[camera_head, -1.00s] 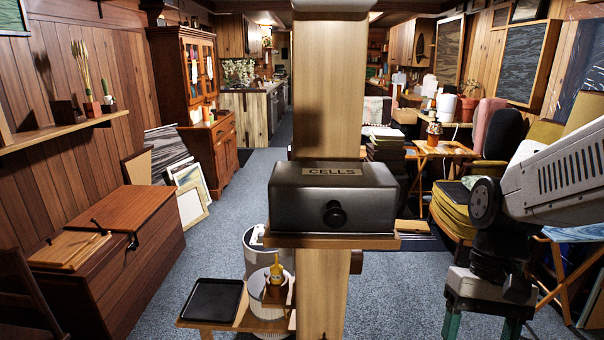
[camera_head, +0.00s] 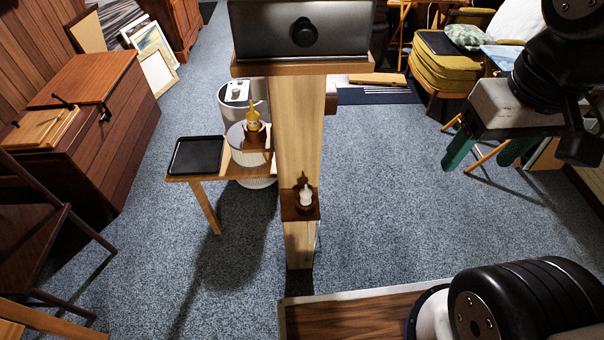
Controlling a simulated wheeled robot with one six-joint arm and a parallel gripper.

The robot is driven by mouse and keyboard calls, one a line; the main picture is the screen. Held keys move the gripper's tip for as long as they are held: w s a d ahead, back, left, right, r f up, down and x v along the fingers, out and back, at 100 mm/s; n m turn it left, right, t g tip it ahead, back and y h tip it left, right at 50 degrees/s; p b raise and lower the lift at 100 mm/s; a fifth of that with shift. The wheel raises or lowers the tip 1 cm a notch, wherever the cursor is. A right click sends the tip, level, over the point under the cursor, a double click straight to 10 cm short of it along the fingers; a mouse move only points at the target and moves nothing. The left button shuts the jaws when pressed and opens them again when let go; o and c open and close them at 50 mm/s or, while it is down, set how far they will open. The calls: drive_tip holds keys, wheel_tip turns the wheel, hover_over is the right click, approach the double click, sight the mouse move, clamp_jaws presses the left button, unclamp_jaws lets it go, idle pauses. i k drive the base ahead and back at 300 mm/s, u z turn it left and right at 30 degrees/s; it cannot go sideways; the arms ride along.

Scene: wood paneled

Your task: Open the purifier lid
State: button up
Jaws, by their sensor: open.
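A white cylindrical appliance (camera_head: 229,116), which looks like the purifier, stands behind and left of the wooden post, with a dark panel on its light top (camera_head: 236,92). A ribbed white round body with a grey top (camera_head: 240,147) shows just in front and below; I cannot tell whether it is part of the same appliance. I cannot make out whether a lid is open. My gripper (camera_head: 486,153) is open and empty at the right, its green fingers pointing down, well apart from the appliance.
A black tray (camera_head: 196,155) lies on a small wooden table (camera_head: 207,203). Carpet (camera_head: 400,190) is open right of the post.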

sight(235, 107)
drive_tip(key=z, duration=0.75)
drive_tip(key=i, duration=2.45)
drive_tip(key=u, duration=0.9)
drive_tip(key=i, duration=0.75)
drive_tip(key=u, duration=0.5)
